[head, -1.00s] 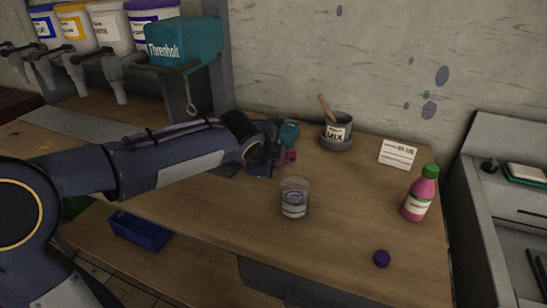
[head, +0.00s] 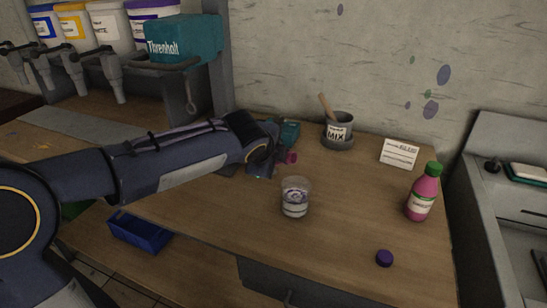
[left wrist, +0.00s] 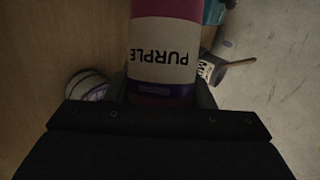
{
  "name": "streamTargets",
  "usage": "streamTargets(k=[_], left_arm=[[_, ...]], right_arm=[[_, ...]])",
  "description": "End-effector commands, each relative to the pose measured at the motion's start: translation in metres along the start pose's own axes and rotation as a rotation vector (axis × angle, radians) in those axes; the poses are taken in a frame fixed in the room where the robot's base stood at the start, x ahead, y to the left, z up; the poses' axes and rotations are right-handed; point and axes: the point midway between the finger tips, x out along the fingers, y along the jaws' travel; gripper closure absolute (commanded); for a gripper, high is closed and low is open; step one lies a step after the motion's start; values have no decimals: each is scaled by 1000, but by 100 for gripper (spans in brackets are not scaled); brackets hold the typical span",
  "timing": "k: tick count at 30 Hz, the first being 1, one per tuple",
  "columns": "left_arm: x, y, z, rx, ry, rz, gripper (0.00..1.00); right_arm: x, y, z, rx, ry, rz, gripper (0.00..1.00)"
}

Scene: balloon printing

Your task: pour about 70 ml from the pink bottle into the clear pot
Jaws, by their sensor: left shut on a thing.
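My left gripper (left wrist: 165,95) is shut on a pink-purple bottle (left wrist: 167,12) with a white label reading PURPLE and a purple band. In the head view the left gripper (head: 265,158) largely hides this bottle; only its pink end (head: 291,158) shows, tilted over the table. The clear pot (head: 295,197) stands upright on the table, to the right of and nearer than the gripper. It has a pale label; its fill level is unclear. The left wrist view shows part of a round container (left wrist: 87,86). My right gripper is not in view.
A second pink bottle (head: 422,195) with a green cap stands at the right. A purple cap (head: 384,258) lies near the front edge. A MIX pot (head: 337,133) and a white card (head: 398,152) are at the back. The table (head: 340,205) is clear around the clear pot.

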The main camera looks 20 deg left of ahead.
Motion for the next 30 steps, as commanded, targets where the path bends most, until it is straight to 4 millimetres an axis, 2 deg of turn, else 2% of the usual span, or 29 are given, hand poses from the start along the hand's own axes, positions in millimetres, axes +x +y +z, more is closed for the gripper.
streamTargets(k=[30], left_arm=[[3,3,1,50,-45,-21,80]], right_arm=[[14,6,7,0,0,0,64]])
